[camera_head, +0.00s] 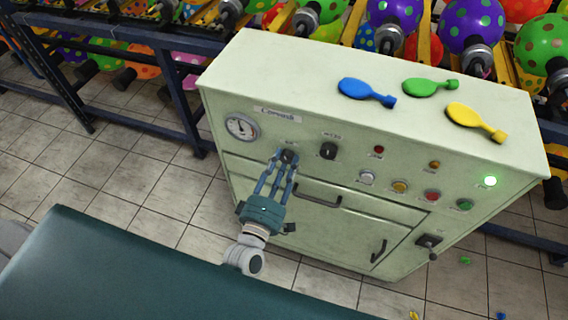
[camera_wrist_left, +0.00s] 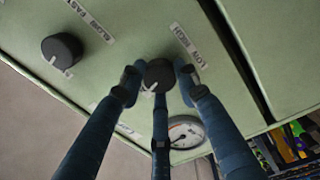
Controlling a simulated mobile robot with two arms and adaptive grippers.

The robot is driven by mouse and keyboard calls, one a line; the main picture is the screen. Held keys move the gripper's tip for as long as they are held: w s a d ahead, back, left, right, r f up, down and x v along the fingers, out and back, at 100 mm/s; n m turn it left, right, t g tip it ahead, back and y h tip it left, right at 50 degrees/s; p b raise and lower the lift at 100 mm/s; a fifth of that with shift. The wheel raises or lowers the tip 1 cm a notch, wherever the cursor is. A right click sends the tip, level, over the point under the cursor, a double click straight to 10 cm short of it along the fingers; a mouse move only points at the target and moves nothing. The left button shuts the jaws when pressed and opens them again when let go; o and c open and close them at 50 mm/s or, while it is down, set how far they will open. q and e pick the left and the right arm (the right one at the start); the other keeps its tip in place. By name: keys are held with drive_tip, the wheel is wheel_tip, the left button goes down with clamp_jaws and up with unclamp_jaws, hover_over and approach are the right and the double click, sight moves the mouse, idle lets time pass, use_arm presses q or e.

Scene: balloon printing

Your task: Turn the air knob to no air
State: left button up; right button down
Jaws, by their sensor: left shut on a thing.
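The air knob (camera_head: 289,156) is a small black knob on the sloped front of the pale green machine, right of the round gauge. My left gripper (camera_head: 281,160) reaches it from the front, its fingers around it. In the left wrist view the black knob (camera_wrist_left: 159,73) sits between the fingertips of the left gripper (camera_wrist_left: 157,84), which is shut on it. A white mark shows on the knob's lower edge there. My right gripper is not in view.
A second black knob (camera_head: 328,150) stands close to the right, also in the wrist view (camera_wrist_left: 62,50). The gauge (camera_head: 241,126) is at left. Several buttons and lamps fill the right side.

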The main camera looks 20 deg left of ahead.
use_arm(q)
drive_tip(key=n+b, duration=0.2)
drive_tip(key=n, duration=0.5)
drive_tip(key=shift+f+y, duration=0.1)
drive_tip(key=shift+y, duration=0.2)
drive_tip(key=n+b, duration=0.1)
drive_tip(key=n, duration=0.2)
drive_tip(key=shift+d+n, duration=0.1)
drive_tip(key=shift+n, duration=0.3)
drive_tip(key=n+b, duration=0.1)
drive_tip(key=n, duration=0.2)
drive_tip(key=shift+n, duration=0.4)
drive_tip(key=n+b, duration=0.2)
drive_tip(key=n, duration=0.4)
drive_tip(key=shift+g, duration=0.4)
drive_tip(key=n, duration=0.5)
drive_tip(key=shift+r+b, duration=0.2)
drive_tip(key=shift+b, duration=0.2)
drive_tip(key=shift+n, duration=0.3)
drive_tip(key=o, duration=1.1)
drive_tip(key=shift+o, duration=0.2)
drive_tip(key=s, duration=1.2)
drive_tip(key=shift+r, duration=0.25)
